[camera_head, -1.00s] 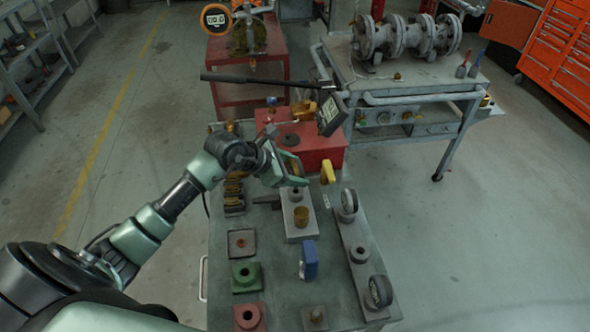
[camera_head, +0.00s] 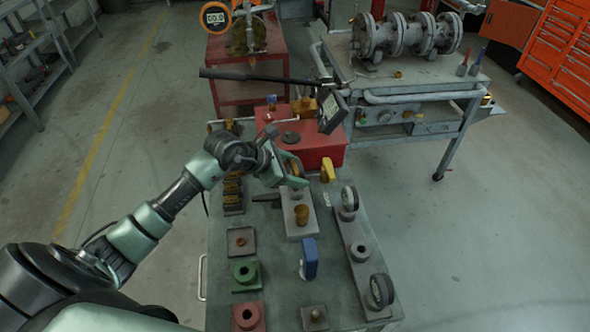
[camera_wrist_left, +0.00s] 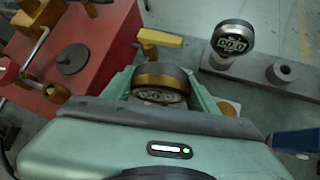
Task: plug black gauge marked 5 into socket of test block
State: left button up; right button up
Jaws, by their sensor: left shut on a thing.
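My left gripper (camera_head: 293,172) is shut on a round gauge with a brass-coloured rim. In the left wrist view the held gauge (camera_wrist_left: 160,82) sits between the fingers, its dark face partly hidden and its marking unreadable. The gripper hangs above the far end of a grey block (camera_head: 300,228) with a brass fitting, which may be the test block; I cannot tell whether the gauge touches it. Two dark round gauges, one nearer (camera_head: 380,290) and one farther (camera_head: 349,198), stand on a grey strip with an empty socket (camera_head: 360,248) between them. My right gripper is out of view.
A blue part (camera_head: 309,259) stands nearer. Green (camera_head: 245,274) and red (camera_head: 249,315) socket blocks line the table's left side.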

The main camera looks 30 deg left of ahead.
pick_arm(q)
jog(key=shift+f+b, duration=1.15)
jog(key=shift+f, duration=0.15)
jog(key=o, duration=1.6)
jog(key=shift+o, duration=0.2)
jog(key=shift+s+a+r, duration=0.15)
jog(key=shift+s+a, duration=0.05)
jog(key=b+v, duration=0.1)
jog(key=v, duration=0.6)
jog(key=shift+r, duration=0.15)
